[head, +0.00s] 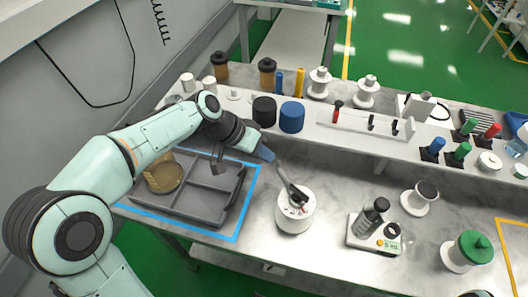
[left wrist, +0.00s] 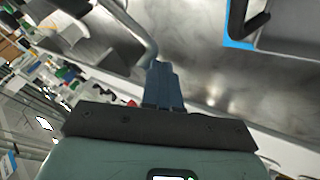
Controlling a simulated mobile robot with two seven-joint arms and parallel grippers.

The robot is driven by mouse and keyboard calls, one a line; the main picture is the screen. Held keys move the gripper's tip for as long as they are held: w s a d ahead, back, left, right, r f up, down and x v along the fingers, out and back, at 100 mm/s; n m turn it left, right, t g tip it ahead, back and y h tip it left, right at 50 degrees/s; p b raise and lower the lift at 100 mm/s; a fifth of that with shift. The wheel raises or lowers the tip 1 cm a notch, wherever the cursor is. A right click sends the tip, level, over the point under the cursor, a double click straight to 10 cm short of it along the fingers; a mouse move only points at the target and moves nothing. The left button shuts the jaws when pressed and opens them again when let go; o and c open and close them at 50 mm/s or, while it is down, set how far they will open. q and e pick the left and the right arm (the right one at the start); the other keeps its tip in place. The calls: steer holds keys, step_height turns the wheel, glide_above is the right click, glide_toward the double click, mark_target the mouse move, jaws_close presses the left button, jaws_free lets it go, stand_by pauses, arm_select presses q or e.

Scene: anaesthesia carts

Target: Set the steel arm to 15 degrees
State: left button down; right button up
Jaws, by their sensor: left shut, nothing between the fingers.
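The steel arm (head: 287,184) is a bent lever on top of a white round base (head: 295,213) in the middle of the bench. In the head view it points up and left from the base. My left gripper (head: 266,153) is shut and empty, just above and left of the arm's free end. In the left wrist view the shut blue fingers (left wrist: 163,72) are close to a bent grey steel rod (left wrist: 136,34), which looks like this arm. I cannot tell whether they touch. The scale on the base is too small to read. My right gripper is not in view.
A grey divided tray (head: 206,199) with an amber round item stands left, inside a blue outline. A raised shelf (head: 340,135) behind holds black and blue cylinders and other parts. A bottle device (head: 371,225) stands to the right. Bench in front of the shelf is mostly clear.

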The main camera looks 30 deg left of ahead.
arm_select(q)
steer(key=shift+w+d+m, duration=0.35)
steer(key=shift+d+m, duration=0.05)
steer(key=shift+d, duration=0.15)
steer(key=shift+s+a, duration=0.1)
steer(key=shift+s, duration=0.05)
steer(key=shift+s+a+b, duration=0.25)
steer(key=shift+s+b, duration=0.25)
steer(key=shift+s, duration=0.15)
